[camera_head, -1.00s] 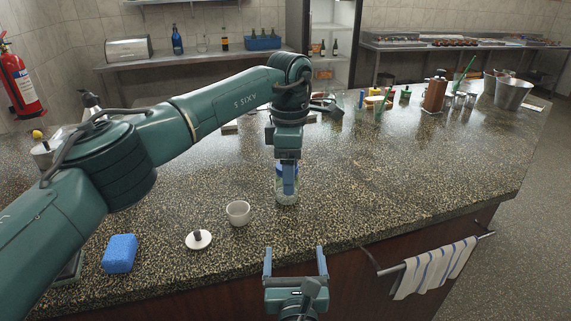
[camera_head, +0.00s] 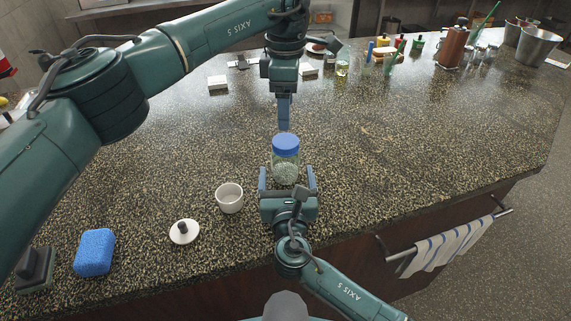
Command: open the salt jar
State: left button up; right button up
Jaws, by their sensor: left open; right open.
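The salt jar (camera_head: 286,170) is a clear glass jar with pale grains inside. It stands upright on the counter with its blue lid (camera_head: 285,143) on top. My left gripper (camera_head: 285,126) points straight down just above the lid and is open, its fingers seen edge-on. A small gap seems to lie between its tips and the lid. My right gripper (camera_head: 287,174) is open at the near side of the jar, low over the counter. Its fingers point away from me, one to each side of the jar's lower part. It partly hides the jar's base.
A white cup (camera_head: 229,198), a white lid with a dark knob (camera_head: 184,232) and a blue sponge (camera_head: 95,253) lie to the left. Bottles and a brown mill (camera_head: 453,46) stand at the back right. The counter right of the jar is clear.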

aim_at(286, 141)
jog(key=w, duration=0.7)
jog(key=shift+a, duration=0.15)
jog(key=shift+c, duration=0.2)
jog(key=c, duration=1.6)
pick_arm(q)
jog(key=shift+m, duration=0.5)
pick_arm(e)
grip_shut()
pick_arm(q)
jog(key=m, duration=1.2)
jog(key=shift+f+m, duration=0.3)
jog(key=shift+f, duration=3.75)
jog(key=shift+c, duration=0.4)
